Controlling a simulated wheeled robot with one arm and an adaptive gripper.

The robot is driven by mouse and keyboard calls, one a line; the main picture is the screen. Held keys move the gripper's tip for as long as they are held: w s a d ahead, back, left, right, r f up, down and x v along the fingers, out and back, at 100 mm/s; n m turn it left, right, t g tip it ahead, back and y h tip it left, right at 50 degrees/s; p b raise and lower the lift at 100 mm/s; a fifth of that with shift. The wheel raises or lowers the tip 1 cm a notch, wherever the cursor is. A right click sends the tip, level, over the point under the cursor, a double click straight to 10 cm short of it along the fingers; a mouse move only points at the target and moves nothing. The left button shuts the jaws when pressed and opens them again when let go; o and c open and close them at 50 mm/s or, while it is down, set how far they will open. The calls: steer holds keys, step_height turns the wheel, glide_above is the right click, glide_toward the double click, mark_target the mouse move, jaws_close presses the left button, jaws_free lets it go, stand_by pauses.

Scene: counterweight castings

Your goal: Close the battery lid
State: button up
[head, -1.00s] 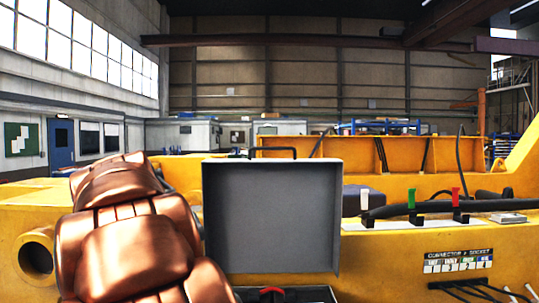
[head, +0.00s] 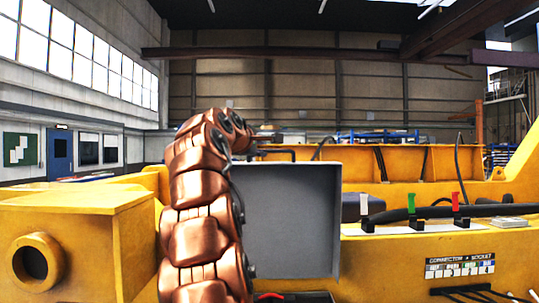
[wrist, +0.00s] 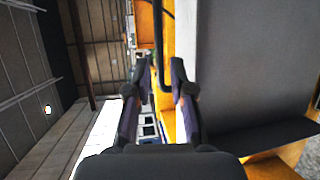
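The battery lid (head: 290,215) is a grey square panel standing upright and open, with a black handle (head: 283,151) on its top edge. My arm hides the lid's left part. The wrist view shows the lid (wrist: 240,60) at the right, with the black handle bar (wrist: 158,45) lined up between my fingers. My gripper (wrist: 160,65) is open, its two dark fingers apart. I cannot tell whether it touches the bar. In the head view my gripper (head: 264,137) is small, by the lid's top edge. The battery box (head: 312,297) shows at the bottom edge, mostly hidden.
Yellow castings (head: 75,235) stand around the lid. A panel at the right carries white, green and red clips (head: 411,203), a thick black cable and a connector label (head: 459,265).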

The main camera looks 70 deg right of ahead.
mark_target(269, 151)
steer(key=shift+w+d+f+p, duration=0.15)
steer(key=shift+d+p, duration=0.3)
steer(key=shift+d, duration=0.85)
steer(key=shift+s+d+f+p, duration=0.1)
steer(key=shift+d+f+p, duration=0.25)
steer(key=shift+d, duration=1)
steer(key=shift+w+d+f+p, duration=0.15)
steer(key=shift+d+p, duration=0.35)
steer(key=shift+d, duration=0.8)
steer(key=shift+s, duration=0.1)
jaws_close()
steer(key=shift+a, duration=0.15)
